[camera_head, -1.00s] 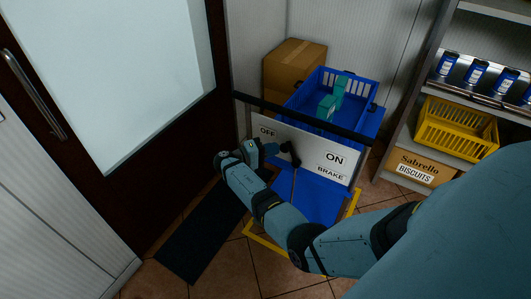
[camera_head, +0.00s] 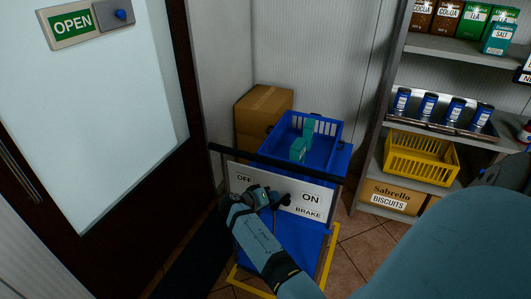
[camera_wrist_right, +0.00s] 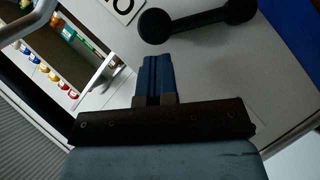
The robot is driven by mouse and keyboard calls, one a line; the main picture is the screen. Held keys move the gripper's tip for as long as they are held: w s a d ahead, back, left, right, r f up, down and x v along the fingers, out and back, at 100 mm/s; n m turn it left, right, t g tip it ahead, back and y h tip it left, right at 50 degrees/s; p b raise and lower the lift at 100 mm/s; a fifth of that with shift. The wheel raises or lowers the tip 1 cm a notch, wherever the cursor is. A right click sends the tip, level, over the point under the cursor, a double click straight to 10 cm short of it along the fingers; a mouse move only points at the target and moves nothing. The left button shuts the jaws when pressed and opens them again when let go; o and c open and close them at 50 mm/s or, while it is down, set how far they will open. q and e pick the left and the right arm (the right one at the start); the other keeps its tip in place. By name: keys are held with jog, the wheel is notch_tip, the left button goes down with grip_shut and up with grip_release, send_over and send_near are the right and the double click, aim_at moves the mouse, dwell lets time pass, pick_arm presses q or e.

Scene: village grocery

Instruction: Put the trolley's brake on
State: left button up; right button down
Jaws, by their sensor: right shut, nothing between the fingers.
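The trolley's white brake panel (camera_head: 300,212) reads OFF at left, ON at right and BRAKE below ON. A black brake lever (camera_head: 286,199) shows between the labels, its visible end close to ON; my right gripper hides part of it. My right gripper (camera_head: 268,195) is shut and empty, in front of the panel, just left of that end. In the right wrist view, the shut fingers (camera_wrist_right: 153,75) point at the panel, just below the dumbbell-shaped lever (camera_wrist_right: 200,20). I cannot tell whether they touch. My left gripper is out of view.
A blue crate (camera_head: 336,150) with teal boxes rides on the trolley behind the black handle bar (camera_head: 320,176). A cardboard box (camera_head: 265,105) stands behind left. Shelves with a yellow crate (camera_head: 420,158) stand right. A door with an OPEN sign (camera_head: 72,24) is left.

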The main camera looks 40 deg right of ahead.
jog(key=shift+s+d+f+m+t+y, duration=0.1)
jog(key=shift+s+d+m+t+y, duration=0.1)
jog(key=shift+s, duration=0.2)
jog(key=shift+s+d+f+m+t+y, duration=0.1)
jog(key=shift+s+m, duration=0.1)
jog(key=shift+s, duration=0.2)
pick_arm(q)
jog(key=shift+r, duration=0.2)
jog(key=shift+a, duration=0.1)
